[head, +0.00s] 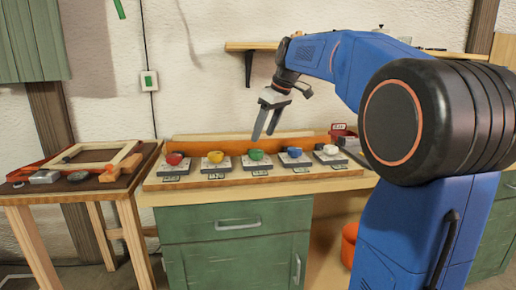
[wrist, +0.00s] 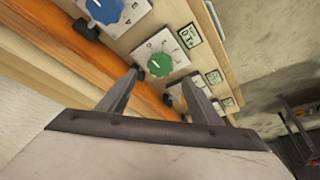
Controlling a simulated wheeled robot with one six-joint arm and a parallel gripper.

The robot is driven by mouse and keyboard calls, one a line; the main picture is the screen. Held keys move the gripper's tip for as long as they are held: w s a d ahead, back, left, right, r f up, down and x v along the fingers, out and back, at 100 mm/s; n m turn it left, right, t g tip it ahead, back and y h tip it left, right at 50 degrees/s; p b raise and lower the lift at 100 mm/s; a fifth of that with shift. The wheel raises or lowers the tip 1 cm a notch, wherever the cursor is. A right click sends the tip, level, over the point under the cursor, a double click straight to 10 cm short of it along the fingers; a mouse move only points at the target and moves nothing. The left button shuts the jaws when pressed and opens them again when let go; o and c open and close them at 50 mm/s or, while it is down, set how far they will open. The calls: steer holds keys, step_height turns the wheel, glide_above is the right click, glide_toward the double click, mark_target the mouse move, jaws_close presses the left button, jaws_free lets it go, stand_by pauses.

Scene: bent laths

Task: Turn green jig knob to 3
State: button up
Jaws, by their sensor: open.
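The green knob (head: 256,155) sits on a pale square plate in the middle of a row of knobs on the wooden bench. In the wrist view the green knob (wrist: 159,64) shows with markings around it on its plate; its exact setting is too small to read. My gripper (head: 263,138) is open and empty, above and close to the green knob in the head view. In the wrist view my gripper (wrist: 163,72) has its fingers apart, with the knob appearing between and beyond their tips. I cannot tell any contact.
Red (head: 174,159), yellow (head: 215,157), blue (head: 294,153) and white (head: 331,150) knobs stand in the same row. An orange-brown board (head: 200,147) runs behind them. A side table (head: 30,194) at left holds a wooden frame and dark objects.

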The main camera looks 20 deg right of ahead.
mark_target(256, 151)
steer(key=x, duration=0.7)
steer(key=c, duration=1)
